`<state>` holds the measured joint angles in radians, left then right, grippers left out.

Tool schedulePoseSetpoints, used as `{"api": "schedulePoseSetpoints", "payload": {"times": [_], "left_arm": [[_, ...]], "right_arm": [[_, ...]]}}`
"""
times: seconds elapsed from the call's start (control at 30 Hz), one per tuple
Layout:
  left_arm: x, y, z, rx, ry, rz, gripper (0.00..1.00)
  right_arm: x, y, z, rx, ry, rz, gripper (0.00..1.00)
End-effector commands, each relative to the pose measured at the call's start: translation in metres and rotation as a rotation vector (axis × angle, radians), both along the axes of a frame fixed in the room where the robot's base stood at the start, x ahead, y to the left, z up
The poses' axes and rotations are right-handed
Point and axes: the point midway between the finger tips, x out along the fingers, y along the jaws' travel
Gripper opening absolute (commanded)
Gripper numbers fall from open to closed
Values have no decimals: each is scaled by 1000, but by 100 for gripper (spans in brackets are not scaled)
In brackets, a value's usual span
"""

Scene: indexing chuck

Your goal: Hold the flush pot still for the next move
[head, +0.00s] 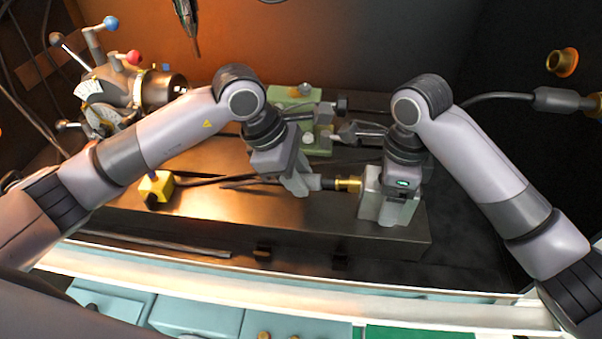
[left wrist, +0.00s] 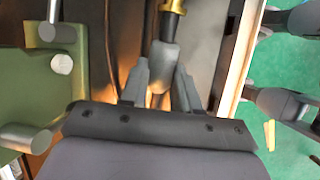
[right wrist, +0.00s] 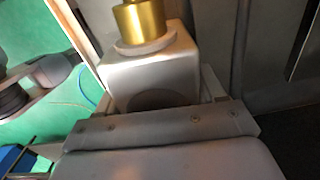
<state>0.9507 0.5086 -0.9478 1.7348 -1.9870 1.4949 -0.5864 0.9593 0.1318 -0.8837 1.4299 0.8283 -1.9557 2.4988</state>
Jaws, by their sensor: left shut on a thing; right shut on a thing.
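The flush pot (head: 379,208) is a pale grey block on the dark bench, with a brass fitting (head: 348,184) pointing left. My right gripper (head: 388,210) is shut on it from above. In the right wrist view the pot (right wrist: 155,75) sits between the fingers, with the brass fitting (right wrist: 142,22) beyond. My left gripper (head: 302,186) is shut on a grey hose connector (head: 326,184), which also shows in the left wrist view (left wrist: 162,68). The connector's tip lines up with the brass fitting and appears to meet it; how deep it sits cannot be told.
A green fixture (head: 318,138) with metal pins stands behind my grippers. A yellow block (head: 155,187) lies at the left, near the indexing chuck (head: 140,88). A bar (head: 150,243) lies along the bench front. The front middle bench is mostly clear.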

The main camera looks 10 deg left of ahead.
Motion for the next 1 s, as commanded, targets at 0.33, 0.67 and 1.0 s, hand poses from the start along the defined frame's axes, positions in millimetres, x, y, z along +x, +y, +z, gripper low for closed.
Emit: {"api": "schedulePoseSetpoints", "payload": {"times": [0.33,0.67,1.0], "left_arm": [[0,16,-4,-1,0,0,0],[0,32,-7,0,0,0,0],[0,38,-8,-2,0,-2,0]], "right_arm": [[0,-3,-4,-11,6,-4,32],[0,-3,-3,-12,5,-6,32],[0,-4,-3,-12,4,-6,32]]}}
